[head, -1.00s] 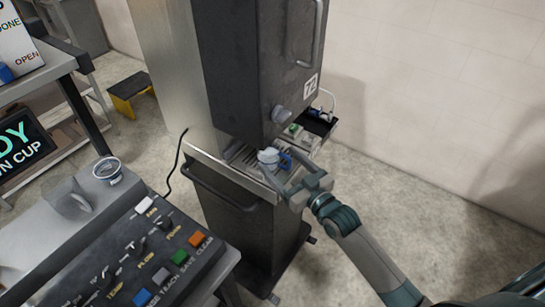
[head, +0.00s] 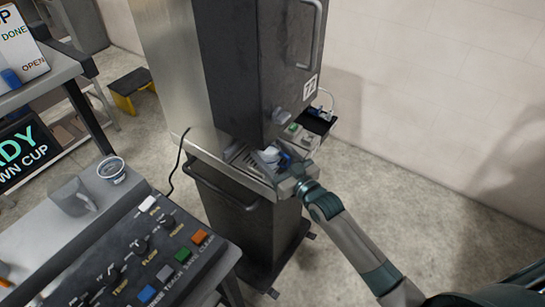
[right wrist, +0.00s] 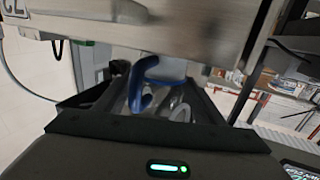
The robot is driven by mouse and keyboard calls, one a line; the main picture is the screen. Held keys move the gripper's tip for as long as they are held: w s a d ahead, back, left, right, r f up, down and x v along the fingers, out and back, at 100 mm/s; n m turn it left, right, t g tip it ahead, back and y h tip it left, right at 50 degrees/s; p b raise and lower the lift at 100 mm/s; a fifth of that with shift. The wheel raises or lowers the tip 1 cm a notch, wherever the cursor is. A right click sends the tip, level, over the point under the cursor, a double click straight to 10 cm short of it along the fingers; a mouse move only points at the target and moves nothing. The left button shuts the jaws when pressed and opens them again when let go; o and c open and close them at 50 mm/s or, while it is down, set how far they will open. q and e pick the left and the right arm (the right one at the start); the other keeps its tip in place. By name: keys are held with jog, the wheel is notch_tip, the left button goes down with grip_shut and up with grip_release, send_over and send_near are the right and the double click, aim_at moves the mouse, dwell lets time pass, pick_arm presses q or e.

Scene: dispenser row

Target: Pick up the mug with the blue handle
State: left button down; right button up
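The mug with the blue handle (head: 270,155) stands on the slatted ledge of the dark dispenser (head: 255,75), under its nozzle. In the right wrist view its blue handle (right wrist: 138,92) shows near the middle, and the dispenser's underside hides part of its body. My right gripper (head: 279,168) is at the ledge, close beside the mug. In the right wrist view the dark fingers of this gripper (right wrist: 150,103) are spread apart, with the handle between or just beyond them. I cannot tell whether they touch it. My left gripper is not in view.
A control panel (head: 135,255) with coloured buttons and knobs is at lower left. A small cup (head: 111,171) stands on the grey counter behind it. A small box (head: 300,137) with a green button is just right of the mug. Floor to the right is clear.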

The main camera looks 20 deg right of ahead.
jog(key=c, duration=0.8)
jog(key=shift+o, duration=0.2)
jog(key=shift+r, duration=0.1)
jog(key=shift+r+b, duration=0.7)
jog(key=shift+r, duration=0.6)
jog(key=shift+s+r, duration=0.15)
jog(key=shift+r, duration=0.15)
jog(key=b+v, duration=0.6)
jog(key=v, duration=1.1)
jog(key=shift+s+d+r, duration=0.15)
jog(key=shift+s, duration=0.2)
